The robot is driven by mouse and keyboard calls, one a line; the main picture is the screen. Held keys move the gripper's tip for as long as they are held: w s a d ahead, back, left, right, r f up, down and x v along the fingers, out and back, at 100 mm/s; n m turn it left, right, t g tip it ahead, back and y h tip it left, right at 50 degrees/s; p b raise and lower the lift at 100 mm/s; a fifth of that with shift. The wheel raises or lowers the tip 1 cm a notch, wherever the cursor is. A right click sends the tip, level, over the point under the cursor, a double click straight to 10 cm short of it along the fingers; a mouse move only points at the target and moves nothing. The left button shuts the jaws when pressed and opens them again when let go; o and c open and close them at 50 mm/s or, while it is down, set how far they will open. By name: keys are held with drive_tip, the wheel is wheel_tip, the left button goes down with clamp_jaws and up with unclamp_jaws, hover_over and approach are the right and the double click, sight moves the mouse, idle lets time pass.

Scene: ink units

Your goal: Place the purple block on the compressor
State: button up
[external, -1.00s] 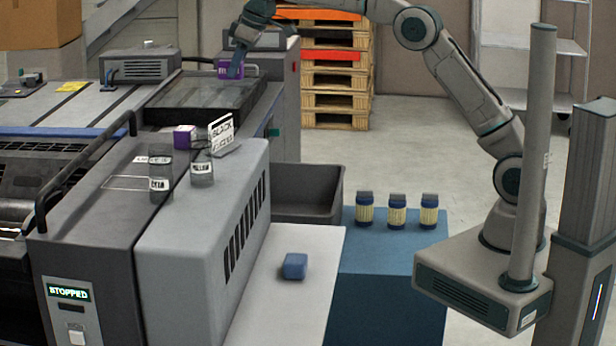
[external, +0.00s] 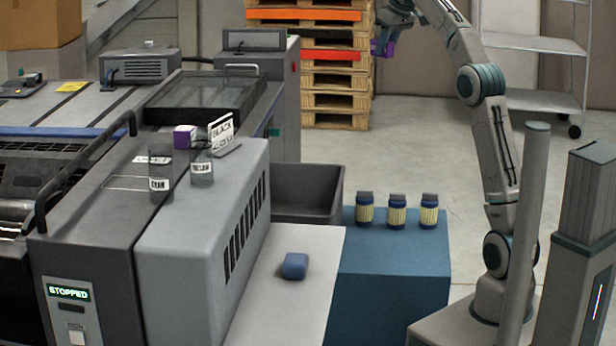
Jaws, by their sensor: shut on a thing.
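My gripper (external: 381,50) is at the top right of centre, raised in front of the pallet stack and shut on a small purple block (external: 388,48). The arm partly hides this block. Another purple block (external: 183,136) with a pale side sits on the machine, behind the clear jar labelled CYAN. A grey vented box (external: 140,66), which may be the compressor, sits on the machine at the upper left. My gripper is far to the right of it. No label shows which unit is the compressor.
The clear CYAN jar (external: 160,170), another clear jar (external: 202,168) and a BLACK sign (external: 222,132) stand on the machine. A dark bin (external: 308,190), a blue block (external: 295,266) and three lidded jars (external: 397,212) are nearer. Pallets (external: 335,100) stand behind.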

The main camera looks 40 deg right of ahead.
drive_tip(key=s+d+f+m+b, duration=0.1)
drive_tip(key=s+d+m+b, duration=0.1)
drive_tip(key=s+d+b, duration=0.45)
hover_over(373, 256)
drive_tip(key=s, duration=0.2)
drive_tip(key=shift+h, duration=0.4)
wheel_tip(373, 256, down, 52)
drive_tip(key=shift+w+a+p, duration=0.1)
drive_tip(key=shift+w+p, duration=0.05)
drive_tip(key=shift+p, duration=0.25)
drive_tip(key=shift+f+b, duration=0.5)
drive_tip(key=shift+f, duration=1.5)
drive_tip(key=shift+f, duration=0.2)
drive_tip(key=o, duration=1)
